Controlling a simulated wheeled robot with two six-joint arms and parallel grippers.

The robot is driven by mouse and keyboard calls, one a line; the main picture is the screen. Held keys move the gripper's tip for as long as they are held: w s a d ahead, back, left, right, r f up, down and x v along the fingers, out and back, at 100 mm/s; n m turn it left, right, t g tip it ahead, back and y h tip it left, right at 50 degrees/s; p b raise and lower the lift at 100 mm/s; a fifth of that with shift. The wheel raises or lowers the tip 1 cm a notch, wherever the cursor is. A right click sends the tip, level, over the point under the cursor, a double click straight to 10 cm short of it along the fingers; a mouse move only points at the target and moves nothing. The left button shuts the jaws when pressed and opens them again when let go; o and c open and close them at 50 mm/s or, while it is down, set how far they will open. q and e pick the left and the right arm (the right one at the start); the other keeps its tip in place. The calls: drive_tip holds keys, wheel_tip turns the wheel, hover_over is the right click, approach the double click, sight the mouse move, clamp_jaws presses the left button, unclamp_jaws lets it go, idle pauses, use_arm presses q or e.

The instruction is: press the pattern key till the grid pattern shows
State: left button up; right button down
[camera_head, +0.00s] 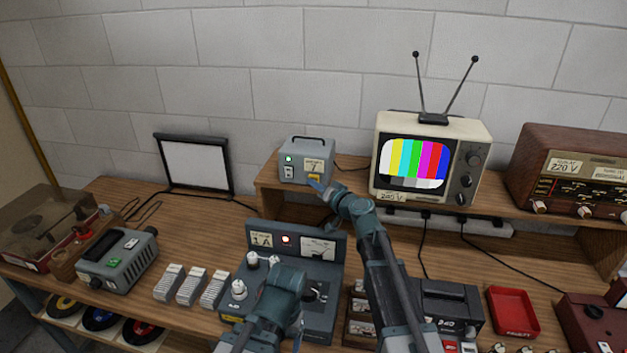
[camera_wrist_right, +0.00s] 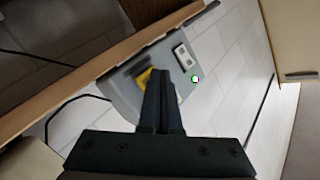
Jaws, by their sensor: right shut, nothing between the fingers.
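The grey pattern box (camera_head: 290,172) stands on the raised shelf with a green lamp lit, a white label and a yellow key (camera_head: 314,178). In the right wrist view the yellow key (camera_wrist_right: 143,76) is partly hidden behind my fingers. My right gripper (camera_head: 318,187) is shut and empty, its tips at the key; I cannot tell whether they touch it. It also shows in the wrist view (camera_wrist_right: 161,75). The cream television (camera_head: 384,150) right of the box shows coloured vertical bars over a grey strip. My left arm shows low in the middle; its gripper is hidden.
A grey power unit (camera_head: 335,255) with a red lamp and meter stands below the shelf. A brown radio (camera_head: 530,165) is at right. A framed white panel (camera_head: 197,165), a grey projector-like box (camera_head: 118,262) and a red tray (camera_head: 513,310) stand on the bench.

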drive_tip(key=shift+w+d, duration=0.1)
drive_tip(key=shift+w, duration=0.35)
idle(0.6)
drive_tip(key=shift+s, duration=0.15)
idle(0.3)
drive_tip(key=shift+s+a, duration=0.2)
drive_tip(key=shift+s, duration=0.5)
drive_tip(key=s, duration=0.2)
drive_tip(key=s+a, duration=0.1)
drive_tip(key=s, duration=0.2)
drive_tip(key=shift+a, duration=0.1)
idle(0.7)
